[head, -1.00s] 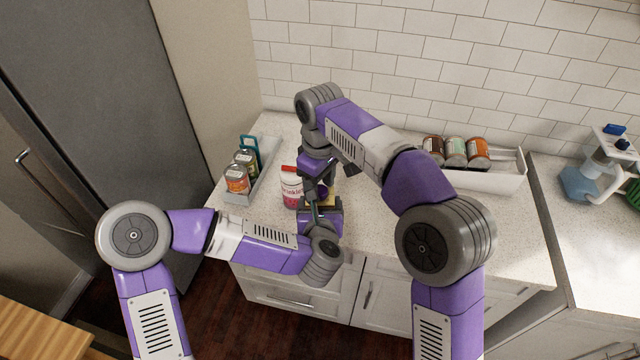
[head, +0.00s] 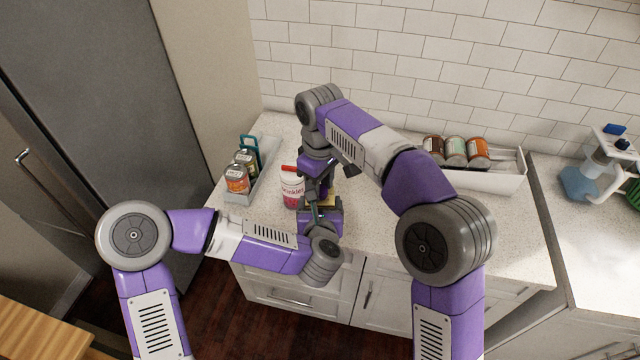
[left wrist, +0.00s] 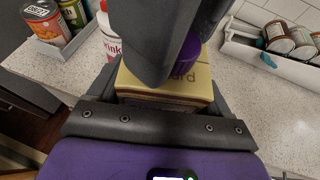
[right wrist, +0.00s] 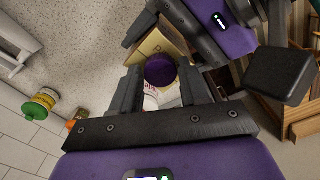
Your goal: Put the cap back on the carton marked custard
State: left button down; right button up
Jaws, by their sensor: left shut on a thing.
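The yellow carton (left wrist: 160,92) shows in the left wrist view with letters ending in "ard" on its face. My left gripper (head: 318,212) is shut on the carton from the front, near the counter's front edge. A purple cap (right wrist: 160,69) is at the carton's top, between the fingers of my right gripper (right wrist: 163,88). The cap also shows in the left wrist view (left wrist: 189,52), partly behind a dark right finger. The right fingers are apart, one on each side of the cap. I cannot tell whether they press on it or whether the cap is seated.
A white bottle with a red lid (head: 291,188) stands just left of the carton. A grey tray with cans (head: 238,180) is at the left. A white bin with several cans (head: 495,181) is at the back right. The counter between is clear.

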jog(key=o, duration=0.3)
jog(key=shift+o, duration=0.2)
jog(key=shift+r, duration=3.75)
